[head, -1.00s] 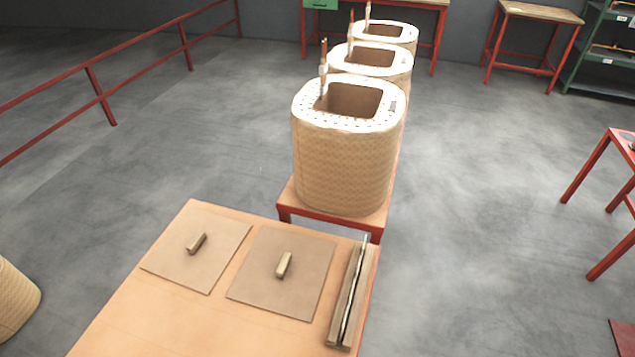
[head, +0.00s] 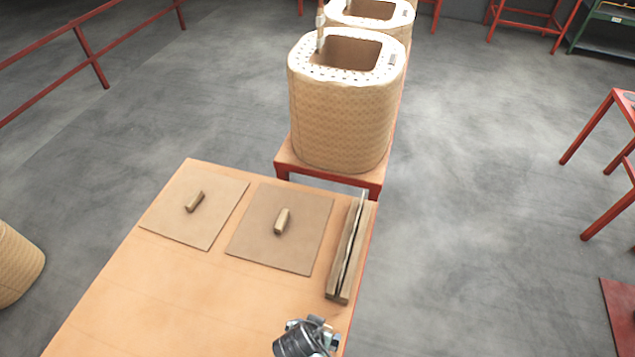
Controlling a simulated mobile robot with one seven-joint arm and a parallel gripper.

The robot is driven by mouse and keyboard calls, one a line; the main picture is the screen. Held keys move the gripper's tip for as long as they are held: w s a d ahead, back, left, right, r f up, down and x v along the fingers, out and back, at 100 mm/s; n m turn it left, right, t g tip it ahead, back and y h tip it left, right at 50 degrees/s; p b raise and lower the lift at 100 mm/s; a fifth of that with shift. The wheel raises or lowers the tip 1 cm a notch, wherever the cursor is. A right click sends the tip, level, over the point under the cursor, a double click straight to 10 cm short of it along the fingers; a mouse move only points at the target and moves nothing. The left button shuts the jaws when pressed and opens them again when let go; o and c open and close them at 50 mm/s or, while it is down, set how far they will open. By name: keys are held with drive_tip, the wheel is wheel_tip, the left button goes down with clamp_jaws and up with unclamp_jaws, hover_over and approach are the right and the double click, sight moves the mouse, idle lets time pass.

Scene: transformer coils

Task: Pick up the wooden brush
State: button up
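A long wooden piece with a dark slot and a pale metal strip along it (head: 347,262) lies lengthwise near the right edge of the wooden-topped table (head: 190,310). It is the most brush-like thing here, but I cannot make out bristles. Two thin square boards, one at the left (head: 180,222) and one in the middle (head: 262,245), lie flat beside it, each with a small wooden block on top. My gripper end (head: 308,338) shows at the bottom edge, over the near right part of the table, apart from the wooden piece. Its fingers cannot be made out.
A large woven-looking coil (head: 342,120) stands on a red-framed stand just beyond the table, with another coil (head: 375,18) behind it. A red railing (head: 85,45) runs at the left. A red table (head: 600,140) stands at the right. The table's near left is bare.

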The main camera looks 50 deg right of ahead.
drive_tip(key=shift+d+f, duration=0.15)
drive_tip(key=shift+f, duration=0.2)
drive_tip(key=c, duration=1.2)
wheel_tip(320, 180, up, 10)
drive_tip(key=shift+p, duration=0.6)
